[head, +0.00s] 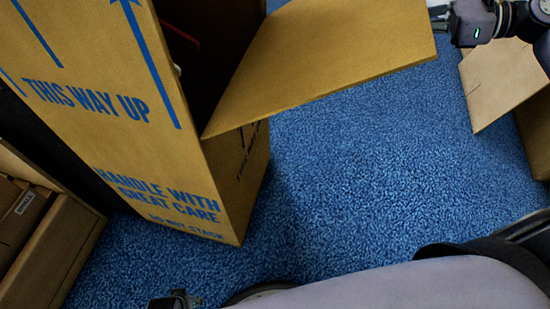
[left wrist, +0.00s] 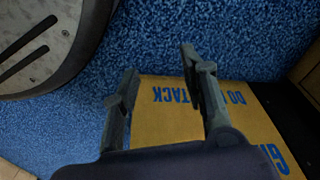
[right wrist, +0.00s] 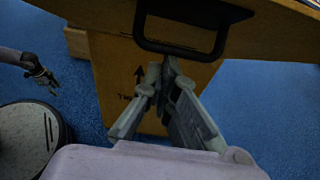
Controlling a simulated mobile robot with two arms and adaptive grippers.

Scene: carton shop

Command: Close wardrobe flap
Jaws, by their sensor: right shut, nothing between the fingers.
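The wardrobe carton (head: 150,130) stands upright at the left of the head view, with blue printing. Its flap (head: 330,50) stands open, swung out to the right over the carpet; the interior is dark. My right gripper (head: 441,16) is shut and empty, just right of the flap's outer end. In the right wrist view its closed fingertips (right wrist: 162,72) lie below a black handle (right wrist: 180,45) on a brown panel; contact cannot be told. My left gripper (head: 175,301) is at the bottom edge. Its fingers (left wrist: 158,78) are open and empty in the left wrist view, over the carton's lower printed face (left wrist: 165,120).
An open carton (head: 495,80) stands at the right, under my right arm. A low box (head: 55,255) with smaller cartons sits at the lower left beside the wardrobe carton. The blue carpet (head: 370,160) between is clear.

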